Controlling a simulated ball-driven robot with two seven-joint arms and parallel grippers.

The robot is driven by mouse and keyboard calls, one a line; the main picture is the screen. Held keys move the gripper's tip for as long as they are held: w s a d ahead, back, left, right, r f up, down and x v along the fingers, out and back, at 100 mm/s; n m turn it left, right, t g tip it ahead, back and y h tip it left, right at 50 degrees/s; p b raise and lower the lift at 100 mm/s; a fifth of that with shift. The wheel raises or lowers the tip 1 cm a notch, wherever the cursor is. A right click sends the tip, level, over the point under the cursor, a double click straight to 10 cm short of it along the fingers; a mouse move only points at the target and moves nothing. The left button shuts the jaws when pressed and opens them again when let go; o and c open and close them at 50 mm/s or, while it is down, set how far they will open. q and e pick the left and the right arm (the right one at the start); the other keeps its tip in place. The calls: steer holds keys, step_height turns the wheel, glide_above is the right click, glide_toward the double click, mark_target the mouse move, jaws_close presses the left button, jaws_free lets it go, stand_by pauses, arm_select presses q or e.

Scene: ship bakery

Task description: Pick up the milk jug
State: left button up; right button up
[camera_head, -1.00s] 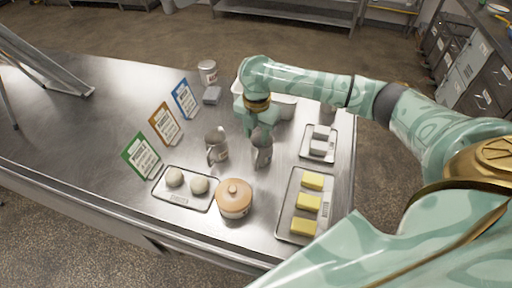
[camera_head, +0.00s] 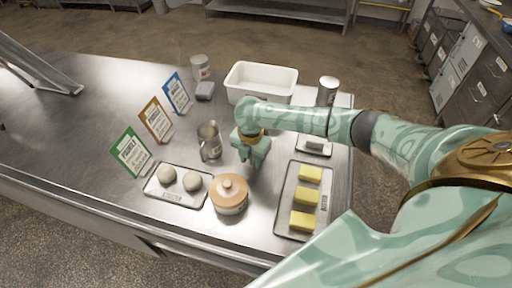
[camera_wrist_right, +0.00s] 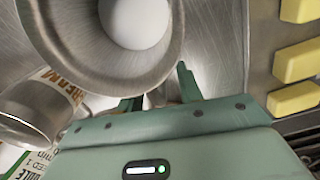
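In the right wrist view a round metal jug (camera_wrist_right: 75,52) with white milk in it fills the top, its rim very close to the camera. My right gripper (camera_wrist_right: 160,95) has its two fingertips apart at the near side of this jug; whether they touch it is hard to tell. In the head view my right gripper (camera_head: 249,165) points down over the counter and hides whatever is under it. A second metal jug (camera_head: 209,142) stands upright to its left and also shows at the left of the wrist view (camera_wrist_right: 22,112). My left gripper is out of view.
Close by stand a lidded tan pot (camera_head: 229,197), a tray with two dough balls (camera_head: 178,199), and a butter tray (camera_head: 287,207). Three label cards (camera_head: 157,120) line the left. Behind are a white tub (camera_head: 262,76) and a tall tin (camera_head: 328,92).

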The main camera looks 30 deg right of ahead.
jaws_close()
steer(key=shift+r, duration=0.25)
